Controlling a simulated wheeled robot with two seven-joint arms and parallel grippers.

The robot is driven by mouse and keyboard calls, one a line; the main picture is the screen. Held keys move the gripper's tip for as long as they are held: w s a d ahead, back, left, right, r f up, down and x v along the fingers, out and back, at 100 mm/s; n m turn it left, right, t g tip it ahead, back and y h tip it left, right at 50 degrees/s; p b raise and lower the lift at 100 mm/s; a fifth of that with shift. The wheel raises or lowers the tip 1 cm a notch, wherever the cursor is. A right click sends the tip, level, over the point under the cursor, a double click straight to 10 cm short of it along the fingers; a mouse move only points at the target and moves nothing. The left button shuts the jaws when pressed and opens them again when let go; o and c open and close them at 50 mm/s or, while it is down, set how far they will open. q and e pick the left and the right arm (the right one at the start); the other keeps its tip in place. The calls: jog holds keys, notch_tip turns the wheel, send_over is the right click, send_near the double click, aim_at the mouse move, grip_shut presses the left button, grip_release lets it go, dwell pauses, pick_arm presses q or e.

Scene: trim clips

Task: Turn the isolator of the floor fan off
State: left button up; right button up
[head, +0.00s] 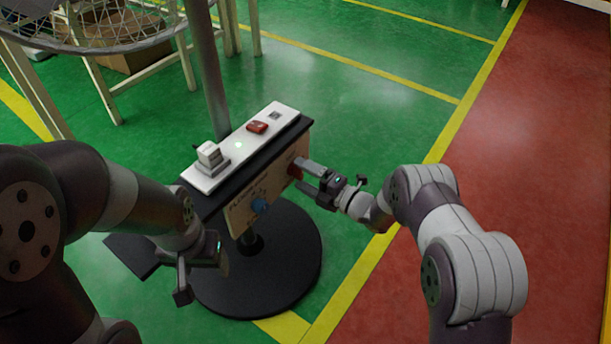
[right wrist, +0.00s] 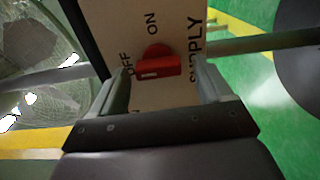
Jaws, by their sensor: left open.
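The isolator is a red rotary knob (right wrist: 158,65) on the pale front panel of the fan's control box; in the head view the knob (head: 294,171) is partly hidden by my right gripper. OFF is printed beside it at left and ON above it in the right wrist view. Its raised bar lies crosswise there, with a small white mark on its near face. My right gripper (head: 312,178) is open, and its fingers (right wrist: 168,92) stand either side of the knob with gaps showing. My left gripper (head: 203,278) is open and empty, low in front of the box's left end.
The box's white top (head: 238,146) carries a pale block switch (head: 209,154), a red rocker (head: 257,127) and a small socket. The fan's pole (head: 207,70), wire cage (head: 95,35) and round black base (head: 290,270) are close by.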

jog(key=shift+s+d+r, duration=0.1)
jog(key=shift+d, duration=0.1)
jog(key=p+v, duration=0.4)
jog(key=v, duration=0.8)
jog(key=shift+d, duration=0.1)
